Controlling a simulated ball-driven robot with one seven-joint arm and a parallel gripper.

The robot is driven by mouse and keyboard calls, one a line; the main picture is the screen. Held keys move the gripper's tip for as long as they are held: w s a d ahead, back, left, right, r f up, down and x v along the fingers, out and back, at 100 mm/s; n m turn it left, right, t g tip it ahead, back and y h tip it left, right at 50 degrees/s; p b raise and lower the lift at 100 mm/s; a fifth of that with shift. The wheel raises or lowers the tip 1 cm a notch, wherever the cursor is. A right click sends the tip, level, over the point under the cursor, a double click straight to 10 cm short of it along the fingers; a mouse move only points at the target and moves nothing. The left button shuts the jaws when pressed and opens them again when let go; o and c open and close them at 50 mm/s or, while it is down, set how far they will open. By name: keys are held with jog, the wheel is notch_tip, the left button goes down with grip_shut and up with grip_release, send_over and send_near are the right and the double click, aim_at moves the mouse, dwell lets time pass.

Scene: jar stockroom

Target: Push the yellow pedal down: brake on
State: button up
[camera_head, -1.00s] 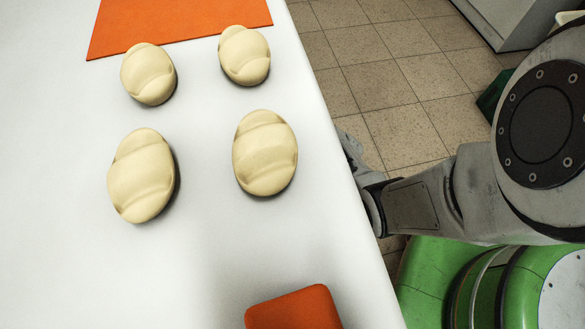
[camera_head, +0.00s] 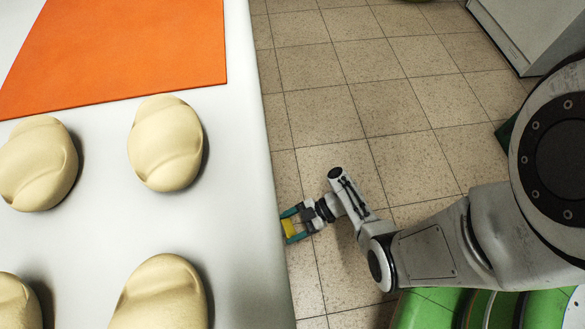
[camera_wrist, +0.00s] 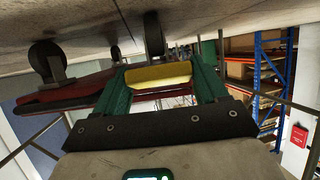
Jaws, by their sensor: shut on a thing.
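The yellow pedal (camera_head: 288,228) shows low beside the right edge of the white table, between the two green fingers of my gripper (camera_head: 287,227). In the wrist view the yellow pedal (camera_wrist: 158,75) spans the gap between the fingers of my gripper (camera_wrist: 162,68). The jaws are shut on it. Its mount is partly hidden, and I cannot tell how far down it is tilted.
The white table (camera_head: 245,190) bears pale, bread-like lumps (camera_head: 166,143) and an orange mat (camera_head: 150,50). Dark caster wheels (camera_wrist: 47,60) and a red part (camera_wrist: 75,92) are near the pedal. Tiled floor (camera_head: 370,110) is clear right of the table.

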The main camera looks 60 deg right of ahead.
jog(key=o, duration=1.4)
jog(key=shift+o, duration=0.2)
jog(key=p+v, duration=0.2)
jog(key=v, duration=0.8)
jog(key=shift+s+d+p, duration=0.2)
jog(key=shift+d+p, duration=0.1)
jog(key=shift+p, duration=0.05)
jog(key=shift+r, duration=0.1)
